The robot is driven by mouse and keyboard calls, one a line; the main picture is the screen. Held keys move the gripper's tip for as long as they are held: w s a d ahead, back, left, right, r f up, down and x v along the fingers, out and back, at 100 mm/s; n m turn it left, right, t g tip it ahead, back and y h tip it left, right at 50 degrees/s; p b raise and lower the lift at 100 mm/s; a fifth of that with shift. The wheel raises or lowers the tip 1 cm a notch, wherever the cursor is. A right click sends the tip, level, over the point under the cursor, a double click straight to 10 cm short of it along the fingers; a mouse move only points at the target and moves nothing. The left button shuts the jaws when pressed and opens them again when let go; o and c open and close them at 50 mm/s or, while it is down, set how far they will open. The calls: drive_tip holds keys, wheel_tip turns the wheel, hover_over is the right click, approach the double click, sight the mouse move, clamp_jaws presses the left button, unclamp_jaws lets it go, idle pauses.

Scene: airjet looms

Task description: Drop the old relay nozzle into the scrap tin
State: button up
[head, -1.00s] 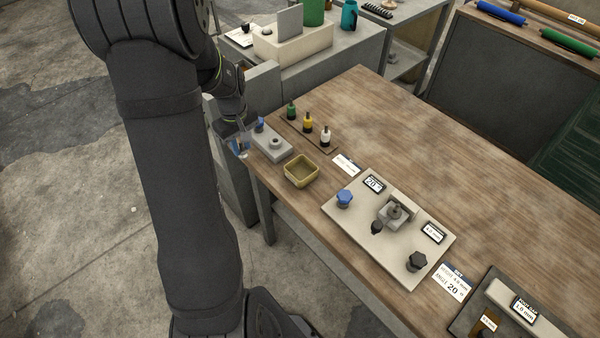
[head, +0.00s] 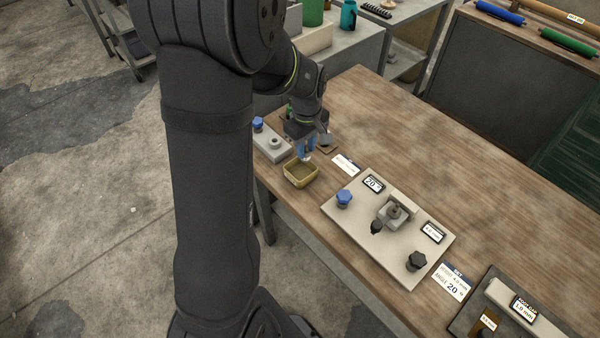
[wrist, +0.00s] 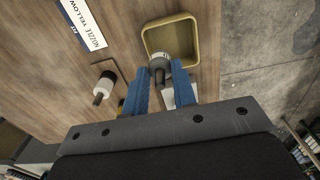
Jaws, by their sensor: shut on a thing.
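The scrap tin (head: 298,182) is a small, square, yellow open tin near the left edge of the wooden bench. It also shows at the top of the wrist view (wrist: 148,40). My gripper (head: 306,154) has blue fingers and points down just behind and above the tin. In the wrist view its fingers (wrist: 160,85) are shut on the old relay nozzle (wrist: 158,64), a small grey and dark piece. The nozzle's end overlaps the near part of the tin's opening in that view. The tin's visible floor looks empty.
A grey block (head: 268,144) with a blue knob stands left of the tin. A white-and-black nozzle (wrist: 105,85) stands on the small rack beside my gripper. A pale fixture plate (head: 345,222) lies to the right, with a printed label (head: 346,164) between.

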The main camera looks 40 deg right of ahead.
drive_tip(key=shift+f, duration=1.45)
drive_tip(key=o, duration=1.1)
drive_tip(key=shift+r, duration=0.1)
wheel_tip(320, 180, up, 17)
drive_tip(key=shift+r, duration=0.15)
